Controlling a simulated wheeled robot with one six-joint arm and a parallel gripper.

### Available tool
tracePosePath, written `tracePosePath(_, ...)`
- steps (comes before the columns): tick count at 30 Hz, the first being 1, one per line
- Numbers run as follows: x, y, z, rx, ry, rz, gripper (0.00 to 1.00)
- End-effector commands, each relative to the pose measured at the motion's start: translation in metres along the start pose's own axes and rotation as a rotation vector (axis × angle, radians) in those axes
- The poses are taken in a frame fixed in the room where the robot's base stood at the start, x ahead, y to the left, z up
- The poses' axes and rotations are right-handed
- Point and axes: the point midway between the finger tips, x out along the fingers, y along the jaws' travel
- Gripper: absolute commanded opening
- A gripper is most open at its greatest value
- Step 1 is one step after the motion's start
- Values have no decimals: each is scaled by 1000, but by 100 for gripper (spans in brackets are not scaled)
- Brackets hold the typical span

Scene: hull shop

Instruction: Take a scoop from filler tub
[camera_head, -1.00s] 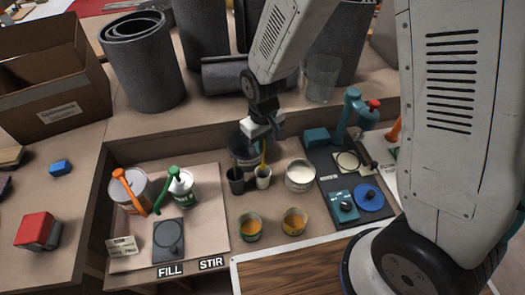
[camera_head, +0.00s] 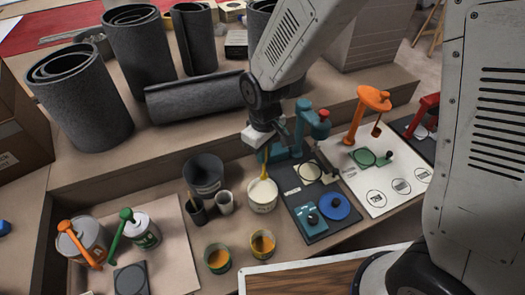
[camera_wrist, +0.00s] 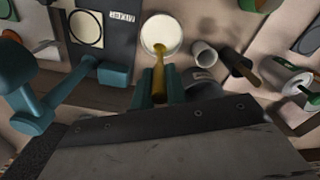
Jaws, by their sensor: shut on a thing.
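The filler tub (camera_head: 262,206), a round pale can with cream-white contents, stands near the middle of the bench. It also shows at the top of the wrist view (camera_wrist: 176,47). My gripper (camera_head: 266,150) is above it, shut on a yellow-handled scoop (camera_head: 264,169). In the wrist view the scoop (camera_wrist: 159,75) runs from between the fingers (camera_wrist: 160,92) to over the tub's contents. Its lower end is over or at the cream surface; I cannot tell whether it dips in.
A white cup (camera_head: 225,204), a dark cup (camera_head: 197,213) and a dark bucket (camera_head: 203,176) stand left of the tub. Two orange-filled cans (camera_head: 217,260) are in front. A dark board (camera_head: 312,228) with a blue disc and a teal stand (camera_head: 304,130) are close on the right.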

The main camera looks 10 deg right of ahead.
Motion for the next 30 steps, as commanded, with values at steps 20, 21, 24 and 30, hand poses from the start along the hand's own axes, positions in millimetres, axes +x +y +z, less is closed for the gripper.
tracePosePath(20,52,-4,-2,-6,-1,0,0)
tracePosePath(21,55,-3,-1,-5,-2,0,0)
tracePosePath(24,63,-3,-1,-5,-1,0,0)
tracePosePath(30,79,-3,-1,-4,-1,0,0)
